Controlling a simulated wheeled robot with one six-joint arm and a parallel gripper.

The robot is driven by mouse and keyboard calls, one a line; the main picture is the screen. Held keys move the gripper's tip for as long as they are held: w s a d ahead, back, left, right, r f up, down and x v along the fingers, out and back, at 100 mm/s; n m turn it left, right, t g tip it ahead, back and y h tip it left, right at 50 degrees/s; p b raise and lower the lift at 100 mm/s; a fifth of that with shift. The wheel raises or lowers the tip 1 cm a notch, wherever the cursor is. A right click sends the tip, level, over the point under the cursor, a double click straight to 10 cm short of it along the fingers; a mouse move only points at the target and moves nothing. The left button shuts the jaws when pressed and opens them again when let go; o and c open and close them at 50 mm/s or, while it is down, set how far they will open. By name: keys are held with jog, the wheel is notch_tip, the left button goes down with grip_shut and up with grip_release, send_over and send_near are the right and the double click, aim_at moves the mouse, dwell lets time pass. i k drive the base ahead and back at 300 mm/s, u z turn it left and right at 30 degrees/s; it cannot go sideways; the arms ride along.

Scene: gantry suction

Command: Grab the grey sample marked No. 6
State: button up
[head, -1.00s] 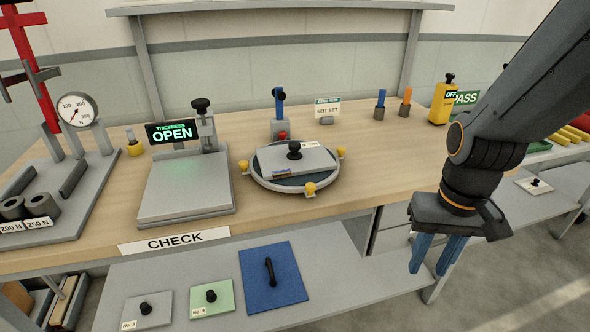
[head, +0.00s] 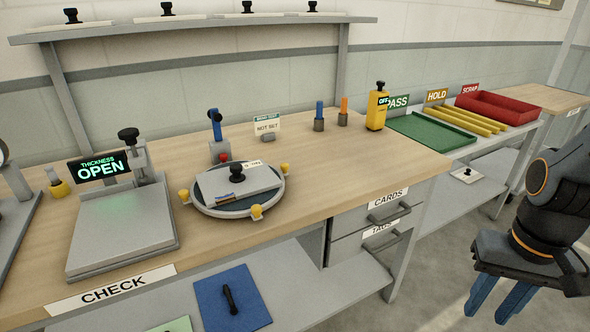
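A grey plate with a black knob (head: 258,180) lies on the round dish with yellow clamps (head: 231,212) on the bench; its small tag is too small to read. Several samples with black knobs (head: 167,13) stand on the high shelf, their marks unreadable. A pale plate with a black knob (head: 463,178) lies on the lower shelf at the right. I cannot tell which is No. 6. My gripper (head: 497,303) is at the lower right, its blue fingers apart and empty, over the floor and away from every sample.
A thickness gauge (head: 125,235) reads OPEN on the left of the bench. A yellow OFF device (head: 377,108) stands at the right end, before the green PASS tray (head: 425,134), yellow HOLD rails (head: 462,120) and red SCRAP tray (head: 508,107). A blue plate (head: 215,300) lies below.

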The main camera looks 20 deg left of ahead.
aim_at(236, 182)
jog(key=z, duration=0.25)
jog(key=i, duration=0.8)
jog(key=u, duration=1.4)
